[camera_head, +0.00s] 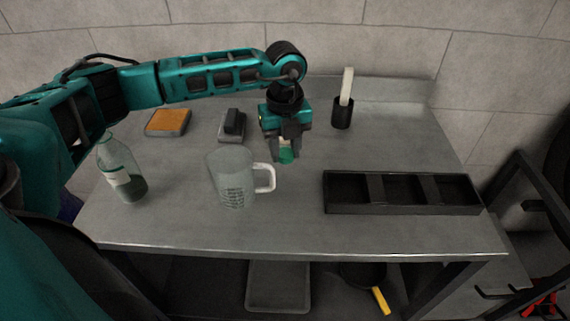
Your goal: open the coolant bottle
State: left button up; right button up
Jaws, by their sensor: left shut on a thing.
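The coolant bottle (122,172) is clear with a pale label and dark green liquid low inside. It stands at the left of the table, and no cap shows on its neck. My left gripper (286,150) points down over the middle of the table, well to the right of the bottle. It is shut on a small green piece that looks like the bottle's cap (286,157). Whether the cap touches the table is hard to tell. My right gripper is not in view.
A clear measuring jug (229,180) stands between bottle and gripper. A black three-compartment tray (400,208) lies at right. An orange-topped pad (166,122), a dark block (233,125) and a black holder (342,113) stand behind. The table centre right of the jug is clear.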

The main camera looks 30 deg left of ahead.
aim_at(285, 175)
pick_arm(q)
notch_tip(285, 175, down, 5)
jog(key=shift+f, duration=0.1)
jog(key=shift+f, duration=0.1)
jog(key=o, duration=1.2)
jog(key=shift+c, duration=0.2)
notch_tip(285, 175, up, 12)
jog(key=shift+r, duration=0.2)
